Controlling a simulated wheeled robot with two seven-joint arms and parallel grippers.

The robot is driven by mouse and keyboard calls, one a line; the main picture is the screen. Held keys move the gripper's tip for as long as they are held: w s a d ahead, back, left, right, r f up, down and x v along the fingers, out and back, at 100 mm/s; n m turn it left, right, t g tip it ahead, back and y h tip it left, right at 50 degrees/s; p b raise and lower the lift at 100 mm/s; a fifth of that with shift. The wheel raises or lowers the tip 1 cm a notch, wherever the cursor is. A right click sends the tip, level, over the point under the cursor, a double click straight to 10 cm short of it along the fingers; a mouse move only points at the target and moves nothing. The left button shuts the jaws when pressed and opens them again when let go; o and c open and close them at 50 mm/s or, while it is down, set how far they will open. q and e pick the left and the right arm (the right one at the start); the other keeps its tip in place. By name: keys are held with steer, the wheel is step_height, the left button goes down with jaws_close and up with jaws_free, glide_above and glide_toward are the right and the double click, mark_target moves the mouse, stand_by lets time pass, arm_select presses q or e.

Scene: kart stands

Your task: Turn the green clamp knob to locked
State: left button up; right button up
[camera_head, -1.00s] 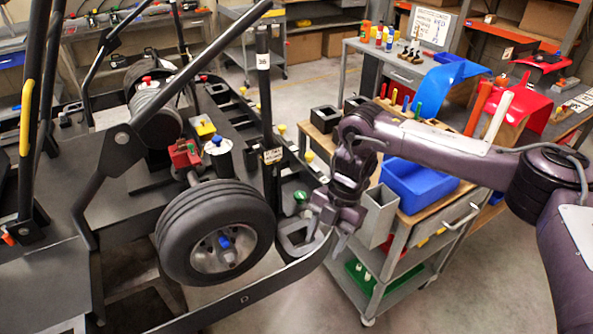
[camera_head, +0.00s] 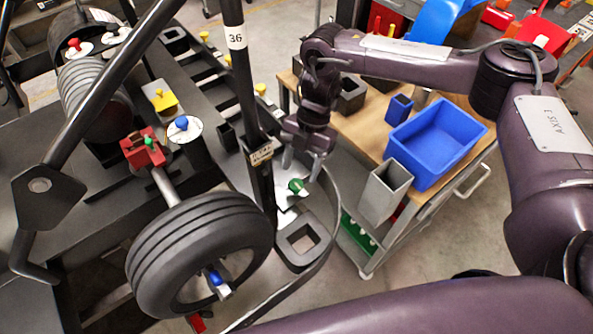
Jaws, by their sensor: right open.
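The green clamp knob (camera_head: 296,186) stands on a white plate on the kart frame, just right of the black post labelled 36. My right gripper (camera_head: 301,167) points down with its two fingers apart, just above the knob in the picture. Nothing shows between the fingers. The knob lies close to the fingertips, and I cannot tell whether they touch it. The knob's lock marks are too small to read. My left gripper is not in view.
The black post (camera_head: 247,110) rises beside my right gripper. A wheel (camera_head: 165,265) is at the lower left. A red block (camera_head: 136,153), a blue knob (camera_head: 181,123) and a yellow knob (camera_head: 164,101) sit on the kart. A cart with a blue bin (camera_head: 437,140) stands to the right.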

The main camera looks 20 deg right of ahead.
mark_target(296, 183)
steer(key=x, duration=0.3)
steer(key=shift+a+f+p, duration=0.2)
steer(key=shift+f+p, duration=0.2)
steer(key=shift+f, duration=0.1)
steer(key=c, duration=0.9)
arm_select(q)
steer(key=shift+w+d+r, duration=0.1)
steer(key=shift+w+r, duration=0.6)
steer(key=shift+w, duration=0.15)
arm_select(e)
steer(key=shift+c, duration=0.2)
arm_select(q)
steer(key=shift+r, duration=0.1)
